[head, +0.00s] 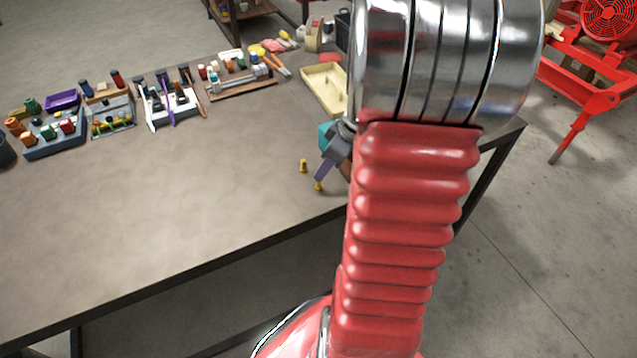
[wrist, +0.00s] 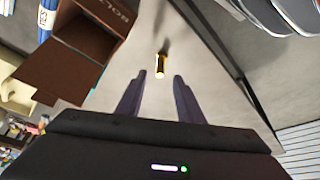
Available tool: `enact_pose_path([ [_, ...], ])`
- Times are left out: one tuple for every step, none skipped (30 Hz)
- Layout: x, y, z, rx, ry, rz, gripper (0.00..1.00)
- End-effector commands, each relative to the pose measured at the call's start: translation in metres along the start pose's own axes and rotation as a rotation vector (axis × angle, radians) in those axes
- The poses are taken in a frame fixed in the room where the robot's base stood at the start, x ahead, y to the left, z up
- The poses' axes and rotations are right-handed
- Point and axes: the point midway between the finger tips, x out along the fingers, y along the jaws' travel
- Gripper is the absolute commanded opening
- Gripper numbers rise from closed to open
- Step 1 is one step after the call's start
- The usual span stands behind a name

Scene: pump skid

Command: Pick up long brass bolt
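Two small brass pieces show in the head view: one stands on the table (head: 303,166), and another (head: 319,186) is right by the tip of a purple finger. In the wrist view one brass bolt (wrist: 161,66) lies just beyond the gap between my fingertips, roughly centred, with a dark shadow behind it. I cannot tell which head-view piece it is, or whether it is the long one. My gripper (wrist: 159,77) is open, with nothing between its fingers. In the head view my gripper (head: 319,180) is low over the table, partly hidden by my arm.
A brown open box marked "BOLT" (wrist: 80,50) stands left of my gripper in the wrist view. The grey table (head: 180,200) is clear at front left. A cream tray (head: 325,90) and several tool racks line its back. The table's edge (wrist: 240,85) runs close on the right.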

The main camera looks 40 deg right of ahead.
Motion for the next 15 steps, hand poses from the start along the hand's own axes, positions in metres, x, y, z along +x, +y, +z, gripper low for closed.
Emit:
enact_pose_path([
  [0.005,-0.0005,0.0001,0.0,0.0,-0.002,0.34],
  [0.0071,-0.0005,0.0002,0.0,0.0,-0.002,0.34],
  [0.0091,-0.0004,0.0003,0.0,-0.001,-0.001,0.34],
  [0.0101,-0.0002,0.0004,0.0,-0.001,-0.001,0.34],
  [0.0106,-0.0001,0.0004,0.0,-0.001,0.0,0.34],
  [0.0109,0.0,0.0004,0.0,-0.001,0.001,0.34],
  [0.0108,0.0,0.0004,0.0,-0.001,0.001,0.34],
  [0.0107,0.0,0.0004,0.0,-0.001,0.001,0.34],
  [0.0106,0.0,0.0004,0.0,-0.001,0.001,0.34],
  [0.0106,0.0,0.0004,0.0,-0.001,0.001,0.34],
  [0.0105,0.0,0.0004,0.0,-0.001,0.001,0.34],
  [0.0105,0.0,0.0004,0.0,-0.001,0.001,0.34],
  [0.0106,0.0,0.0004,0.0,-0.001,0.001,0.34],
  [0.0109,-0.0001,0.0004,0.0,-0.001,0.0,0.34],
  [0.0119,-0.0001,0.0005,0.0,-0.001,0.0,0.34],
])
